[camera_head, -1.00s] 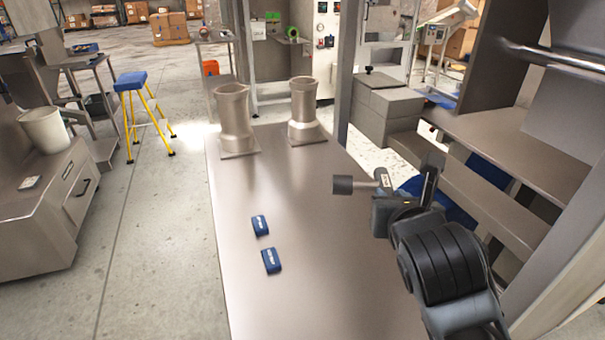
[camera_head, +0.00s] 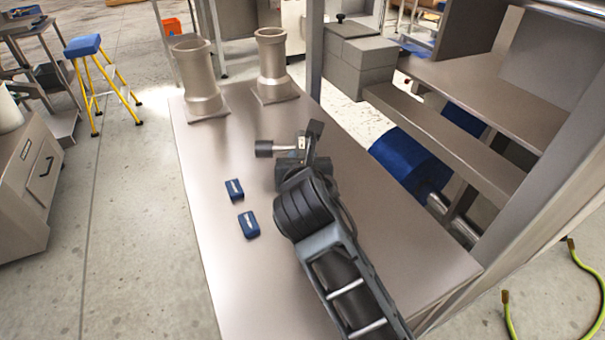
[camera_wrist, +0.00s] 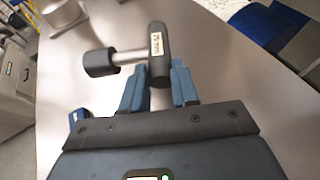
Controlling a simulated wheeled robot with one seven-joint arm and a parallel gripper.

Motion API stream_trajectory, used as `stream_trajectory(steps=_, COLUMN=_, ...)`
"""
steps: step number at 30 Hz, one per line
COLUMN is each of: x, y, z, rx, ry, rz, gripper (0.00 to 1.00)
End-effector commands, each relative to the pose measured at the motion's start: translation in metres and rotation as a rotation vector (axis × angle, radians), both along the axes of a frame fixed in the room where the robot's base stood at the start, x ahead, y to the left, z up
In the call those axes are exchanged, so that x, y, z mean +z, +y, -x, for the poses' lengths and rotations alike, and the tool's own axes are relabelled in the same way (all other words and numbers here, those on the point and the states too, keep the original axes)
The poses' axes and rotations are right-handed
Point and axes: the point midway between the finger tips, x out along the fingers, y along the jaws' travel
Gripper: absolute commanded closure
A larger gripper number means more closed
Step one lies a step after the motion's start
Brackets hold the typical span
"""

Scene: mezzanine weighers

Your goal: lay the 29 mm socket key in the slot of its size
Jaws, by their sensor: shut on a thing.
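The socket key has a dark T-handle with a white "mm" label whose number is hard to read, a bright shaft and a dark round socket (camera_head: 264,148). In the wrist view the handle (camera_wrist: 158,55) is crosswise to the shaft and the socket points left. My gripper (camera_head: 302,150) is shut on the key and holds it over the steel table (camera_head: 225,140); the fingers also show in the wrist view (camera_wrist: 157,82). The lower end of the handle is between the fingers and partly hidden. I cannot make out any slots in these views.
A steel frame with shelves (camera_head: 480,100) is on the right. The table's middle is mostly bare.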

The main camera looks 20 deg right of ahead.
Motion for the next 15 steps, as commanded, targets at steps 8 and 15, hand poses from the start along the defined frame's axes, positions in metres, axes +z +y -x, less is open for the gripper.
stream_trajectory(steps=8, x=-0.033, y=0.001, z=0.000, rx=0.002, ry=0.003, rz=0.001, gripper=1.00)
stream_trajectory(steps=15, x=-0.039, y=0.000, z=0.000, rx=0.002, ry=-0.001, rz=0.000, gripper=1.00)
